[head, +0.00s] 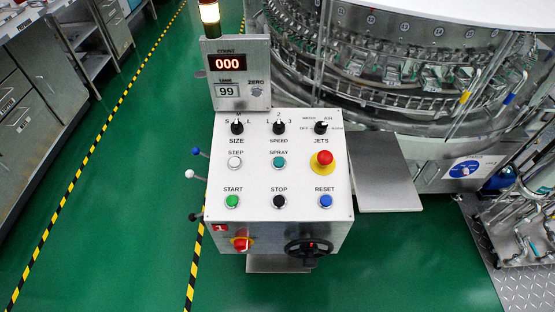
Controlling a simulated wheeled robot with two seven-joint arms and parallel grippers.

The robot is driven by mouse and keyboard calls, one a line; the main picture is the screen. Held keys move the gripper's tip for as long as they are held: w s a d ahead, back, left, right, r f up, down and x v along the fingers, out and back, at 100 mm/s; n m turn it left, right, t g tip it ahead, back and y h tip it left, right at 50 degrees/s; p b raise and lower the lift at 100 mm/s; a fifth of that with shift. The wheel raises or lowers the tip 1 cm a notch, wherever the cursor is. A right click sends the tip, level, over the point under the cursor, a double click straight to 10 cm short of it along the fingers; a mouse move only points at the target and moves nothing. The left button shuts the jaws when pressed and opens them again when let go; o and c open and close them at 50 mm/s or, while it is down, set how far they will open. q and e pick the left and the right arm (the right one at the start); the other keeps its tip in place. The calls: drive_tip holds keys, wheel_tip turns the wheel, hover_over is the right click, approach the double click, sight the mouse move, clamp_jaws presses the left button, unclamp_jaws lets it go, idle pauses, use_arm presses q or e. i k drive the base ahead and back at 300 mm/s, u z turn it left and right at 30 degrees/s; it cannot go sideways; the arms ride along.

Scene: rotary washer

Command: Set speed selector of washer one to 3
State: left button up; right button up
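The washer's control panel (255,180) stands upright in the middle of the head view, with a white sloped face. The speed selector (278,128) is a black knob in the middle of the top row, above the label SPEED, with marks 1, 2 and 3 around it. Its pointer seems to aim up toward 2, but it is small. The size selector (237,128) is to its left and the jets selector (321,128) to its right. Neither of my grippers is in view.
Below the selectors are several push buttons and a red emergency stop (325,158). A counter display (227,64) reads 000 above the panel. The round metal washer (400,75) is behind at right. A grey side plate (385,172) juts out right. Green floor (120,200) is clear at left.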

sight(279, 127)
drive_tip(key=z, duration=0.5)
drive_tip(key=k, duration=0.95)
drive_tip(key=u, duration=0.9)
drive_tip(key=i, duration=1.05)
drive_tip(key=u, duration=0.05)
